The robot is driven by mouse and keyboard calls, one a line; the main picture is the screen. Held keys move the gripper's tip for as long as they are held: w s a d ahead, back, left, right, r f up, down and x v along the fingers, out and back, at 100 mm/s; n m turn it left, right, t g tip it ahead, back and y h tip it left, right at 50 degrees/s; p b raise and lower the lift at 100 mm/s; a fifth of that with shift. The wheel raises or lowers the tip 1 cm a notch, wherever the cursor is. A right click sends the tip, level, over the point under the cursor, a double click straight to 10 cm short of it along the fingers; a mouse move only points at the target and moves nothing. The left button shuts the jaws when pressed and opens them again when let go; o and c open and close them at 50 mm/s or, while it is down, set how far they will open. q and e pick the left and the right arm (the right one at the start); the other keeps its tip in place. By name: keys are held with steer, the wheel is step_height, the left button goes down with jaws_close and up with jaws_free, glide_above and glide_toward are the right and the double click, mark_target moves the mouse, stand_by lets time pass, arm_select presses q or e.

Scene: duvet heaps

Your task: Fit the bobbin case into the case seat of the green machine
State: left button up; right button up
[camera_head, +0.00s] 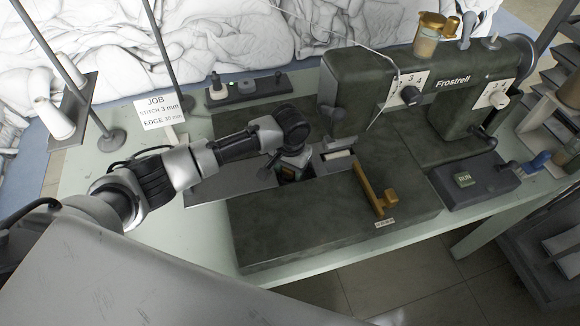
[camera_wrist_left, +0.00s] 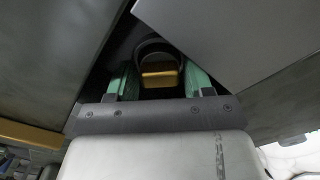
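The green machine (camera_head: 345,85), dark green and lettered "Frostrell", stands on a pale table. Its bed has an opening at the left end, where my left gripper (camera_head: 290,170) points down. In the left wrist view, the green-padded fingers of my left gripper (camera_wrist_left: 159,82) stand on both sides of the bobbin case (camera_wrist_left: 158,72), a dark round rim with a gold block at the front. The fingers appear to touch its sides. The dark opening lies around and beyond it; the case seat is hidden, and I cannot tell whether the case touches it. My right gripper is not in view.
A grey plate (camera_head: 228,182) lies left of the opening, close to my left gripper. A brass bar (camera_head: 368,188) stands on the bed to the right. A RUN box (camera_head: 470,180) and a job card (camera_head: 160,110) flank the machine. White duvets heap behind.

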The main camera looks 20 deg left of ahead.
arm_select(q)
steer(key=shift+r, duration=0.1)
step_height(320, 180, up, 12)
stand_by(0.4)
steer(key=shift+s, duration=0.1)
stand_by(0.4)
